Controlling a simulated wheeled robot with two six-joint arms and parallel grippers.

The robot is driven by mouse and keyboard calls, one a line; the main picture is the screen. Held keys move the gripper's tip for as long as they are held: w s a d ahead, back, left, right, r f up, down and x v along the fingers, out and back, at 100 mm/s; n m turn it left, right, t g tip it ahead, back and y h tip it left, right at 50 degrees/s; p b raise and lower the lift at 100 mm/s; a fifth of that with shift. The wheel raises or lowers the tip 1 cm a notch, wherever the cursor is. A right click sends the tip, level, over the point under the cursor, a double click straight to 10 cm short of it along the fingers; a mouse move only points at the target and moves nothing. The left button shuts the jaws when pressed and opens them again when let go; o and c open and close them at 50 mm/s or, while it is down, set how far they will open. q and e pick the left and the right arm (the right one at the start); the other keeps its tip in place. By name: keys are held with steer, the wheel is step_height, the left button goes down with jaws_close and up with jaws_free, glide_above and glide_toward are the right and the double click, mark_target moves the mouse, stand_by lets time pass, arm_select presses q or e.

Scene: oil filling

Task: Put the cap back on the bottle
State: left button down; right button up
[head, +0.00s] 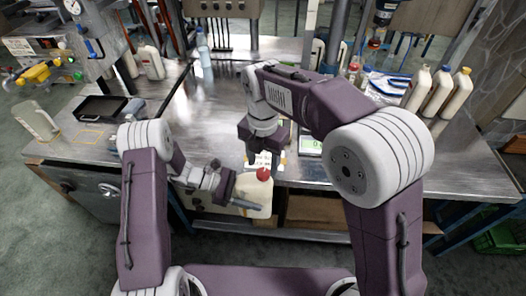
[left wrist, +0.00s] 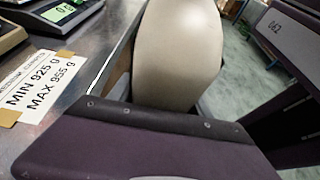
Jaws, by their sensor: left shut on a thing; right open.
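The cream bottle (head: 252,187) is in my left gripper (head: 245,203) at the table's front edge, in the middle of the head view. The gripper is shut on its body. The bottle's pale side also fills the upper middle of the left wrist view (left wrist: 178,55). The red cap (head: 263,174) shows at the bottle's top; I cannot tell how firmly it sits there. My right gripper (head: 266,158) is just above the cap, pointing down, open.
A scale (head: 311,147) with a green display stands right of the bottle. A MIN/MAX weight label (left wrist: 38,85) lies on the metal table (head: 190,120). Several capped bottles (head: 437,92) stand at the right. A black tray (head: 101,108) is at the left.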

mark_target(263, 172)
steer(key=shift+f, duration=1.65)
jaws_close()
